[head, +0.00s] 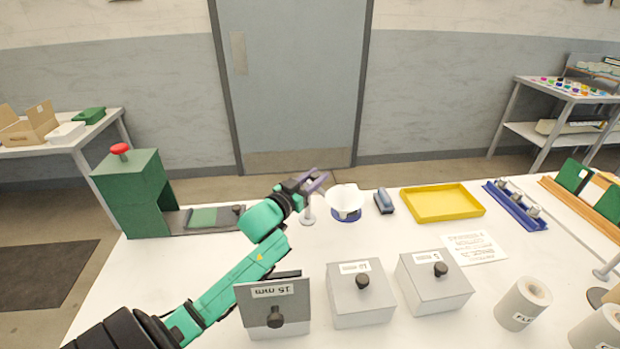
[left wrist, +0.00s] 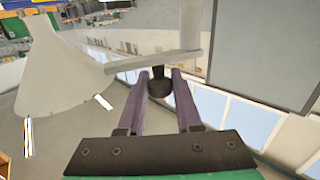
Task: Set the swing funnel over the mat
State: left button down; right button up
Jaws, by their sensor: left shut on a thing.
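The swing funnel (head: 345,197) is a white cone at the back middle of the table, beside a grey post (head: 307,212). A round blue mat (head: 347,215) shows under the funnel's lower edge; I cannot tell whether the two are centred. My left gripper (head: 318,179) is at the post's top, left of the funnel. In the left wrist view, its purple fingers (left wrist: 160,80) are shut on a black knob (left wrist: 159,88) under a grey arm (left wrist: 155,62). The funnel (left wrist: 62,70) fills that view's upper left. My right gripper is not in view.
A green press (head: 130,195) with a green-padded slide stands left. Grey knobbed boxes, including the 15 mm box (head: 270,312), stand in front. A blue-grey stapler-like piece (head: 384,201), a yellow tray (head: 441,203) and a blue rack (head: 514,205) lie right of the funnel.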

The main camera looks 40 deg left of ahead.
pick_arm(q)
jog(key=c, duration=0.7)
grip_release()
jog(key=shift+f, duration=0.15)
jog(key=shift+o, duration=0.6)
